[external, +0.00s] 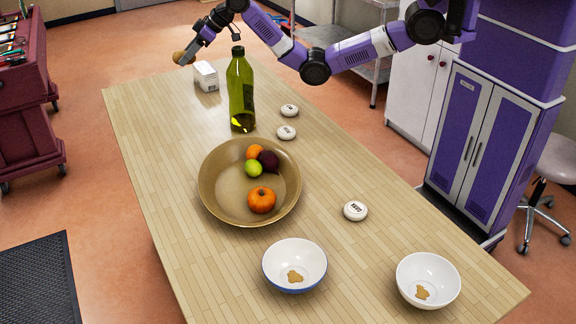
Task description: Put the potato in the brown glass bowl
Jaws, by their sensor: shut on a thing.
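The brown bowl (222,200) stands in the middle of the wooden table. It holds a small pumpkin, an orange fruit, a green fruit and a dark purple one. My gripper (187,53) is shut on the potato (180,57), a small brown lump, at the far left end of the table. It is well away from the bowl, beyond the green bottle and just left of a white box. The far side of the potato is hidden.
A tall green bottle (241,92) stands between my gripper and the bowl. A white box (206,76) is close to my gripper. White discs lie along the right side.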

